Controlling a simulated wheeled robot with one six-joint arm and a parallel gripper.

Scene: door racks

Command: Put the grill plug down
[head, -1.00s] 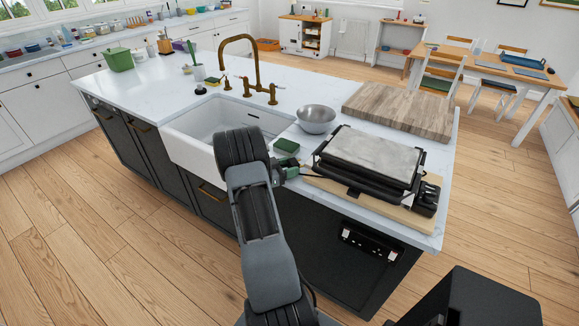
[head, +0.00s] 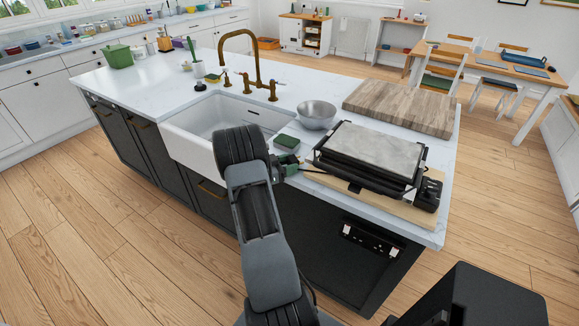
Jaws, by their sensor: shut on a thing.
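The grill (head: 372,150), with a grey slab-like top and a black base, sits on a wooden board (head: 405,211) at the near right of the white island counter. My gripper (head: 285,167) is at the counter's front edge, left of the grill, partly hidden behind my arm. A thin dark cable (head: 313,171) runs from the grill side toward my gripper. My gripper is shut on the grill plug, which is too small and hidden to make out. I cannot tell whether the plug touches the counter.
A green sponge (head: 287,141) lies just behind my gripper. A metal bowl (head: 317,115) and a large wooden cutting board (head: 401,108) stand farther back. The white sink (head: 205,152) is to the left. A socket panel (head: 372,240) is on the island's dark front.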

